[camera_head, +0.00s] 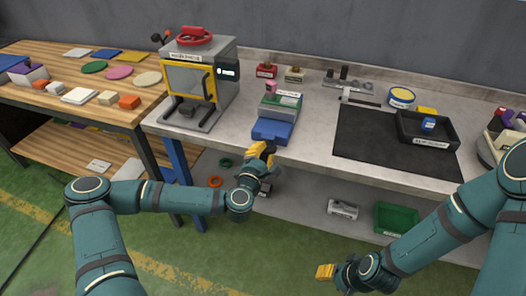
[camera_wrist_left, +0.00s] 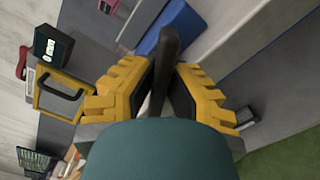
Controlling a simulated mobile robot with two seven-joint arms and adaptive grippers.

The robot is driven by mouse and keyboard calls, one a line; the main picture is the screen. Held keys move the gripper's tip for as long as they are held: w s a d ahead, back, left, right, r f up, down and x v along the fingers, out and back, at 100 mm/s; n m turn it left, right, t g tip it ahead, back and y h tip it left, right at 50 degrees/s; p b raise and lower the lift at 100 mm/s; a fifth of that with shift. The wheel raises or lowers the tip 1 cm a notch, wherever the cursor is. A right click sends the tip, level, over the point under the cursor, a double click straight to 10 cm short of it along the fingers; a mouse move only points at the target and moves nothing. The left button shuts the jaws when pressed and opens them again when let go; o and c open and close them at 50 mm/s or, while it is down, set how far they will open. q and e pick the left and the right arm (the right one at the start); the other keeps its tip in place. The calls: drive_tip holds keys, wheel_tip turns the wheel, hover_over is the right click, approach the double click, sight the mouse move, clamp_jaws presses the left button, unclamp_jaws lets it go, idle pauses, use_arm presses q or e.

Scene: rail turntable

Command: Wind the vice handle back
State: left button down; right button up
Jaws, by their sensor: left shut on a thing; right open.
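A blue and grey block-like fixture with a green top (camera_head: 280,108), which looks like the vice, stands near the bench's front edge. Its blue part (camera_wrist_left: 178,28) shows at the top of the left wrist view. A dark bar (camera_wrist_left: 168,50), apparently the vice handle, stands between the yellow fingers of my left gripper (camera_wrist_left: 165,95), which is shut on it. In the head view my left gripper (camera_head: 262,154) is at the bench's front edge, just below the blue part, and hides the handle. My right gripper (camera_head: 332,274) is open and low over the green floor, away from the bench.
A grey machine with a yellow-framed door (camera_head: 190,82) and red wheel stands left of the vice. A black mat (camera_head: 375,145) and black tray (camera_head: 412,138) lie to the right. A green bin (camera_head: 396,218) sits on the lower shelf. A wooden table (camera_head: 60,100) stands at the left.

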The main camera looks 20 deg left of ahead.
use_arm(q)
drive_tip(key=n, duration=0.4)
drive_tip(key=shift+w+a+r+n, duration=0.1)
drive_tip(key=shift+a+r+n, duration=0.1)
drive_tip(key=shift+n, duration=0.2)
drive_tip(key=n, duration=0.4)
drive_tip(key=shift+n, duration=0.3)
drive_tip(key=n, duration=0.9)
drive_tip(key=shift+a+p, duration=0.1)
drive_tip(key=shift+p, duration=0.2)
drive_tip(key=n, duration=0.3)
drive_tip(key=shift+f+n, duration=0.1)
drive_tip(key=shift+n, duration=0.2)
drive_tip(key=n+b, duration=0.2)
drive_tip(key=n, duration=0.2)
drive_tip(key=shift+n+b, duration=0.45)
drive_tip(key=shift+n, duration=1.25)
